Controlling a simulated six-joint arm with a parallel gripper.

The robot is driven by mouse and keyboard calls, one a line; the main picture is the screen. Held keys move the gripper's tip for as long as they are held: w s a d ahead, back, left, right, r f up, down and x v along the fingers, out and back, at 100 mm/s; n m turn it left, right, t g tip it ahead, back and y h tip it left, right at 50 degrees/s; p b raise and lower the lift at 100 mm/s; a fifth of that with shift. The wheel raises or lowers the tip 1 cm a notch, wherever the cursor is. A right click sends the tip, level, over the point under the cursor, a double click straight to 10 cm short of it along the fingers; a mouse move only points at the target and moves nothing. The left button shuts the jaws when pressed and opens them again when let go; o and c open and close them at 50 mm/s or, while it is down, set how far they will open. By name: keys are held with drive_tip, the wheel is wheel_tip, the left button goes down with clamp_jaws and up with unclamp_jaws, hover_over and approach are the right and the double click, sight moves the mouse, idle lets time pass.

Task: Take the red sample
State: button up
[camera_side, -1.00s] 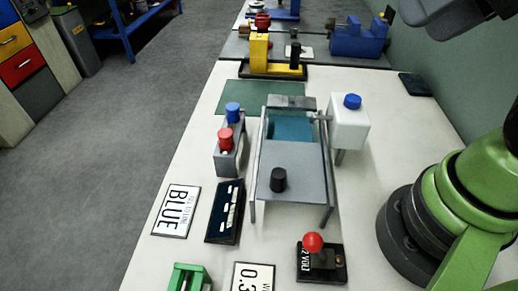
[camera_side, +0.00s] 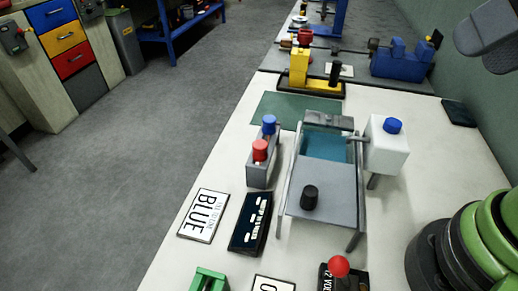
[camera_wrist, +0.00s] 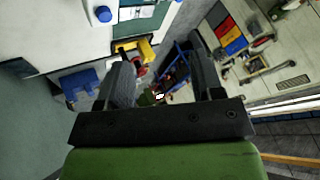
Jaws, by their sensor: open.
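The red-capped sample (camera_side: 260,151) stands upright in a small grey rack (camera_side: 260,172) left of the tank, in the side view. A blue-capped sample (camera_side: 269,125) stands behind it in the same rack. My gripper (camera_wrist: 160,62) is open and empty in the wrist view, its two dark fingers wide apart. It is away from the rack, high above the work. The red-capped sample cannot be made out in the wrist view.
A grey tank (camera_side: 325,190) with blue liquid and a black knob stands right of the rack. A white box with a blue cap (camera_side: 392,126) adjoins it. A BLUE sign (camera_side: 204,215), a dark panel (camera_side: 250,223) and a red-knobbed lever (camera_side: 339,266) are nearer. A green mat (camera_side: 290,111) lies behind.

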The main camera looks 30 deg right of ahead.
drive_tip(key=n+g+h, duration=0.2)
drive_tip(key=n+g, duration=0.5)
drive_tip(key=n, duration=2.4)
hover_over(260, 144)
drive_tip(key=f, duration=1.5)
drive_tip(key=shift+a+f, duration=0.15)
drive_tip(key=shift+a, duration=0.1)
wheel_tip(260, 144, down, 4)
drive_tip(key=shift+r, duration=0.2)
drive_tip(key=shift+d+f, duration=0.15)
drive_tip(key=shift+f, duration=1.4)
drive_tip(key=shift+d+f, duration=0.1)
drive_tip(key=shift+f, duration=1.45)
drive_tip(key=c, duration=1)
